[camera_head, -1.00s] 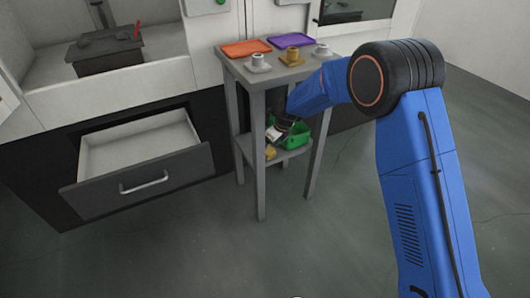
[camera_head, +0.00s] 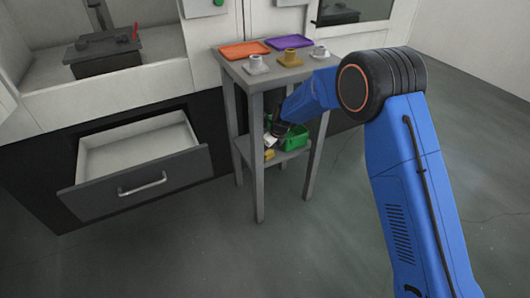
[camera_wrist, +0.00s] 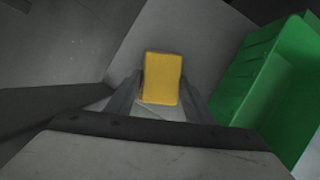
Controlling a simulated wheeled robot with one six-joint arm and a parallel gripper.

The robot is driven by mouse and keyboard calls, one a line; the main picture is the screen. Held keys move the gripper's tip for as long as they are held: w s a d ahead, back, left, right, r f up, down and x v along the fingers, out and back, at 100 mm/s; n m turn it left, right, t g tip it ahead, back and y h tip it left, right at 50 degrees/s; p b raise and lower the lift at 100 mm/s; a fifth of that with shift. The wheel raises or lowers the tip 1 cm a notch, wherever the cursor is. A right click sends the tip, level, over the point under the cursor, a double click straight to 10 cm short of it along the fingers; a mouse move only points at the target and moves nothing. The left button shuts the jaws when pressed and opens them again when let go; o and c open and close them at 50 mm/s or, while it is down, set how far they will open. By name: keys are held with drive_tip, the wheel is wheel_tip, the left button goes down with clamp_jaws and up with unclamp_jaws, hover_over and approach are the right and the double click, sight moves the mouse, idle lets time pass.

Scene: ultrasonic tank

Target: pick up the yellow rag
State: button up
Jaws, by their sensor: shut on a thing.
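The yellow rag (camera_wrist: 162,78) is a small folded block between the fingertips of my gripper (camera_wrist: 160,98) in the wrist view. My gripper is shut on it, with one finger at each side. In the head view the rag (camera_head: 269,154) shows as a small yellow patch at the lower shelf of the grey side table, left of the green bin. My gripper (camera_head: 270,142) reaches in under the tabletop there and is partly hidden. I cannot tell whether the rag still touches the shelf.
The green bin (camera_head: 294,138) stands close on the right on the lower shelf (camera_head: 285,154); it also shows in the wrist view (camera_wrist: 275,85). Table legs (camera_head: 259,190) and the tabletop (camera_head: 281,75) enclose the space. An open drawer (camera_head: 140,178) juts out at the left.

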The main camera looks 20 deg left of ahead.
wheel_tip(320, 180, up, 4)
drive_tip(key=shift+f, duration=0.25)
drive_tip(key=s+d, duration=0.2)
drive_tip(key=d, duration=0.6)
drive_tip(key=s+d, duration=0.3)
drive_tip(key=d, duration=0.6)
drive_tip(key=shift+s, duration=0.25)
drive_tip(key=shift+d, duration=0.1)
drive_tip(key=shift+o, duration=1)
drive_tip(key=shift+f, duration=0.1)
